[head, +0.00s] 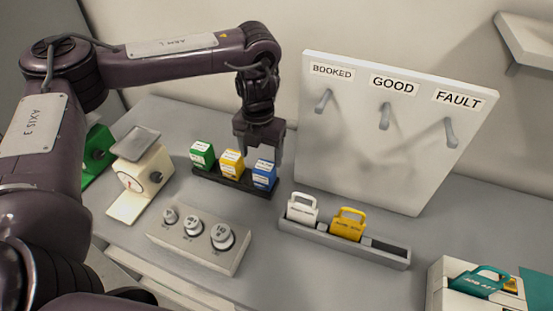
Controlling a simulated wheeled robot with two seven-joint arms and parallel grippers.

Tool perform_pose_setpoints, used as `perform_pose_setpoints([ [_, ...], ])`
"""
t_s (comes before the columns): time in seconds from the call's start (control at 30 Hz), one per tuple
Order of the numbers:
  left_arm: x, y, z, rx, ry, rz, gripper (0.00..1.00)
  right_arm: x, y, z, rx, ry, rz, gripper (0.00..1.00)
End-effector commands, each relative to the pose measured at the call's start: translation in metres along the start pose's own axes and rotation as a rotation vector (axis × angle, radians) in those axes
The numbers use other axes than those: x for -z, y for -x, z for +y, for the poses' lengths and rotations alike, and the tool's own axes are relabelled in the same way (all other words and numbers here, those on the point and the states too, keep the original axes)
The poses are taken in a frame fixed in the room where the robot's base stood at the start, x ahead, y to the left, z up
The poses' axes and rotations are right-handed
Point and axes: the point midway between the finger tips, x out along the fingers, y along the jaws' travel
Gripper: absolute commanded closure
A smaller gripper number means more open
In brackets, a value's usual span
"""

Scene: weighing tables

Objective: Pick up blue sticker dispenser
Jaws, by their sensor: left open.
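The blue sticker dispenser (264,175) stands at the right end of a dark rack (215,178) on the grey table. A yellow dispenser (231,163) and a green dispenser (202,154) stand to its left in the same rack. My left gripper (262,153) points down just above the blue dispenser and is open. Its fingers appear close to the dispenser's top; I cannot tell whether they touch it. My right gripper is not in view.
A cream scale (142,178) stands left of the rack. A block with several weights (195,243) is in front. A tray (330,239) holds a white tag and a yellow tag. A hook board (350,150) stands behind. A white box (450,290) is at lower right.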

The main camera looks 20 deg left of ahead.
Motion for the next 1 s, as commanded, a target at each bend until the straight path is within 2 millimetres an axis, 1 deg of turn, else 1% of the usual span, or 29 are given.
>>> perform_pose_setpoints([
  [0.03,0.0,-0.003,0.0,0.0,0.0,0.002,0.29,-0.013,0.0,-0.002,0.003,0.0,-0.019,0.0],
  [0.1,0.001,-0.009,0.0,0.0,0.0,0.003,0.29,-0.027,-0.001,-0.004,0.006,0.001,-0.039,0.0],
  [0.2,0.001,-0.02,-0.001,0.001,0.0,0.004,0.29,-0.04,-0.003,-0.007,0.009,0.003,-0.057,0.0],
  [0.27,0.001,-0.025,0.0,0.0,0.001,0.004,0.29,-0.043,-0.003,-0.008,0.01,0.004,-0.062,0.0],
  [0.37,-0.001,-0.032,-0.001,-0.001,0.001,0.005,0.29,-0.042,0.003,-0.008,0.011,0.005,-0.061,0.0],
  [0.53,-0.005,-0.055,-0.005,-0.003,-0.001,0.004,0.29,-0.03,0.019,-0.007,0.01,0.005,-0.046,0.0],
  [0.6,-0.004,-0.067,-0.005,-0.002,0.001,0.005,0.29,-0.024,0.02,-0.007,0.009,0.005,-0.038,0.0],
  [0.7,-0.005,-0.075,-0.005,-0.001,0.0,0.003,0.29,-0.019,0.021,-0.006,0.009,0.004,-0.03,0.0],
  [0.93,-0.005,-0.079,-0.005,0.0,0.0,0.0,0.29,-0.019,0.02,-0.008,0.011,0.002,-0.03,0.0],
  [0.97,-0.005,-0.078,-0.005,0.0,0.0,0.0,0.3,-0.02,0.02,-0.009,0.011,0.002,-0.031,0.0],
  [1.0,-0.005,-0.078,-0.005,0.0,0.001,0.0,0.36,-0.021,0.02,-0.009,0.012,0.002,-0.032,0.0],
])
